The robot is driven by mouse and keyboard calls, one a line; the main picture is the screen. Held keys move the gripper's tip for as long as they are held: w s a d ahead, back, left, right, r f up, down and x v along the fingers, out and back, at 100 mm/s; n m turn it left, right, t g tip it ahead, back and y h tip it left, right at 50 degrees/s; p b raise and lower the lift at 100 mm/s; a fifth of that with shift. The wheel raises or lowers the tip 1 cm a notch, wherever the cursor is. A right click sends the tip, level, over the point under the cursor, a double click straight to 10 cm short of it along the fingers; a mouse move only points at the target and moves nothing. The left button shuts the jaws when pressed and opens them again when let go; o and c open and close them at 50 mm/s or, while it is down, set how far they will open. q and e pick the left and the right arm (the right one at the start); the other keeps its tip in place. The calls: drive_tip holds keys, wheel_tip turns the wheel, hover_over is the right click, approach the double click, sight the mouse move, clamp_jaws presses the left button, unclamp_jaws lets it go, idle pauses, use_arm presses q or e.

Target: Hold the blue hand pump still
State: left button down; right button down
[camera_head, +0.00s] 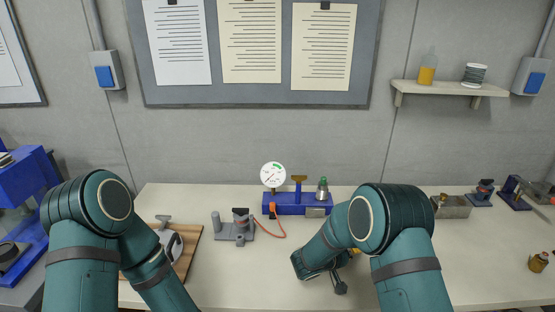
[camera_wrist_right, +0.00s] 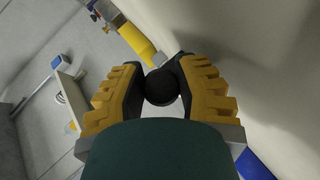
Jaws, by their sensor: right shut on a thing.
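A blue block-shaped device (camera_head: 292,204) stands on the table in the head view. It bears a round white gauge (camera_head: 273,175) and a brass-coloured T-handle (camera_head: 299,180); I cannot tell whether it is the hand pump. My right gripper (camera_wrist_right: 161,82) is shut on a round black knob (camera_wrist_right: 161,88) in the wrist view. What the knob belongs to is hidden. In the head view my right forearm mostly covers that gripper, with a dark knobbed part (camera_head: 340,287) below it. A blue piece (camera_wrist_right: 254,165) shows at the wrist view's lower edge. My left gripper is out of view.
A wooden board (camera_head: 190,240) lies further left. A metal block (camera_head: 452,207) and blue fixtures (camera_head: 480,196) stand at the right. The front right table is mostly clear.

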drive_tip(key=c, duration=0.6)
unclamp_jaws()
drive_tip(key=shift+s+f, duration=0.1)
drive_tip(key=shift+c, duration=0.4)
